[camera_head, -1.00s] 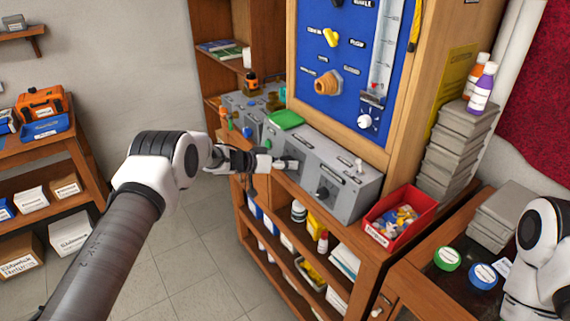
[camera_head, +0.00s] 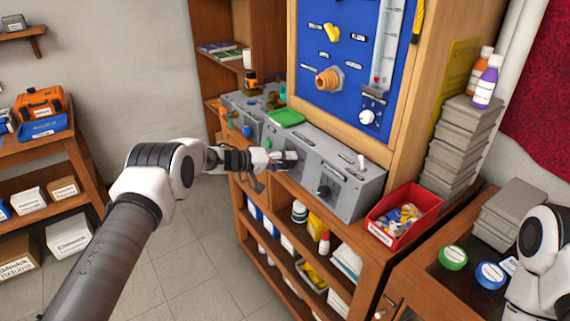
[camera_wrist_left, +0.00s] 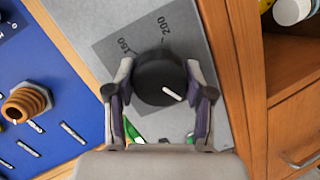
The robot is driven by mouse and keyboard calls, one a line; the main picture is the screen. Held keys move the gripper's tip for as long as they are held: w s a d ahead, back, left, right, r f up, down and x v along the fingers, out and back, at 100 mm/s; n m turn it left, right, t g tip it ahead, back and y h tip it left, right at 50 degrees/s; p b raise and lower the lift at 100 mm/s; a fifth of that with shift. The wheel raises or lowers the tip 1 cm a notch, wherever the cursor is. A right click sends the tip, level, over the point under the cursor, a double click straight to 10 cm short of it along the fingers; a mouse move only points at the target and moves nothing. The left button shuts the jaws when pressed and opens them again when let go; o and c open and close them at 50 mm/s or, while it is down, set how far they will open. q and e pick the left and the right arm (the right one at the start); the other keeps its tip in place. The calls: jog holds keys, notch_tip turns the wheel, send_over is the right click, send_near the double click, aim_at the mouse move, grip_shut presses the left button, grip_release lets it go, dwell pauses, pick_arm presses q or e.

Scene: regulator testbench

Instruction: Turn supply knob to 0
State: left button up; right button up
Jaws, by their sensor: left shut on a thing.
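The supply knob is a round black knob (camera_wrist_left: 158,78) with a white pointer line on a grey box front, next to a dark scale plate (camera_wrist_left: 125,45) marked 150 and 200. In the left wrist view its white line points toward the lower right. My left gripper (camera_wrist_left: 160,88) has its two fingers on either side of the knob, shut on it. In the head view my left gripper (camera_head: 277,159) is at the front of the grey box unit (camera_head: 345,172) and hides the knob there. The 0 mark is not visible. My right gripper is out of view.
A blue panel (camera_head: 345,50) with a yellow valve, a brass fitting and a white dial stands behind the box. A red bin (camera_head: 402,213) stands at the right end. Open shelves lie below.

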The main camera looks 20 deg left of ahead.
pick_arm(q)
jog(key=shift+f, duration=0.15)
dwell(0.3)
jog(key=o, duration=1.2)
jog(key=shift+c, duration=0.2)
jog(key=v, duration=1.2)
